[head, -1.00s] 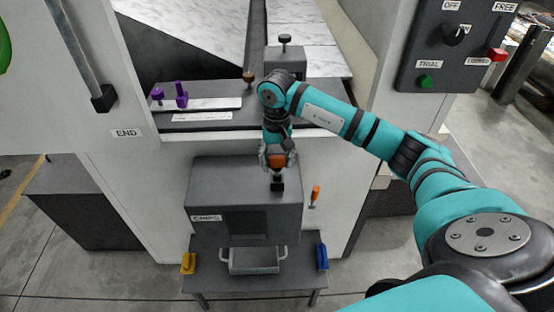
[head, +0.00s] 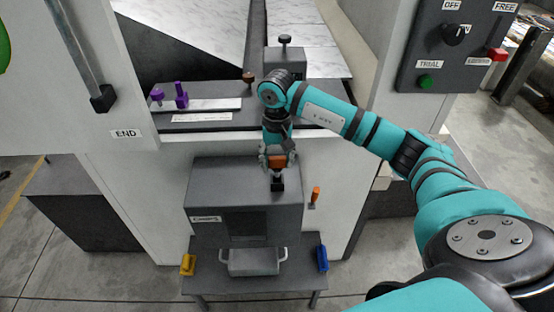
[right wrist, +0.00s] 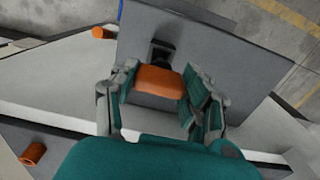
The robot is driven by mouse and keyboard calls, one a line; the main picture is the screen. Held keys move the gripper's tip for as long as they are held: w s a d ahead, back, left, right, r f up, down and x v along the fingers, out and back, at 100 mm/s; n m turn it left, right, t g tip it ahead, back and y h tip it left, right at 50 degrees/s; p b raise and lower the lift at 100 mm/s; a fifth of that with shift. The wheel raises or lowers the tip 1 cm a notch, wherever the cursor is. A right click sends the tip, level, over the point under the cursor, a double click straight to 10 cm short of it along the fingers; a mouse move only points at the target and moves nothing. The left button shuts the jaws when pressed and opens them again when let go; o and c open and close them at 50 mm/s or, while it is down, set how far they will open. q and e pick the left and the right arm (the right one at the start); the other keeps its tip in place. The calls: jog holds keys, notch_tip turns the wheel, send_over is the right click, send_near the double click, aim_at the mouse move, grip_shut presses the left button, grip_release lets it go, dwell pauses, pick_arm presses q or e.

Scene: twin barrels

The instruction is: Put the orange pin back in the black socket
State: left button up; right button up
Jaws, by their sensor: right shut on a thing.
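The orange pin (head: 276,162) is between the fingers of my right gripper (head: 277,168), which is shut on it above the top of the grey box. In the right wrist view the orange pin (right wrist: 160,82) shows as a rounded block between the two teal-padded fingers of the gripper (right wrist: 161,88). The black socket (head: 278,184) sits on the box's top near its front edge, just below the pin. It also shows in the right wrist view (right wrist: 161,52), just beyond the pin. I cannot tell whether the pin touches the socket. My left gripper is not in view.
The grey box (head: 215,192) stands on a low table with a metal tray (head: 252,262), a yellow holder (head: 188,263) and a blue holder (head: 321,258). An orange-handled tool (head: 315,195) hangs on the white panel to the right. Purple knobs (head: 181,97) stand on the shelf above.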

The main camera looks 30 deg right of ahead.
aim_at(277, 167)
jog(key=shift+f+b, duration=1.8)
jog(key=shift+f, duration=0.25)
jog(key=o, duration=1.5)
notch_tip(277, 167, up, 12)
jog(key=shift+r, duration=0.1)
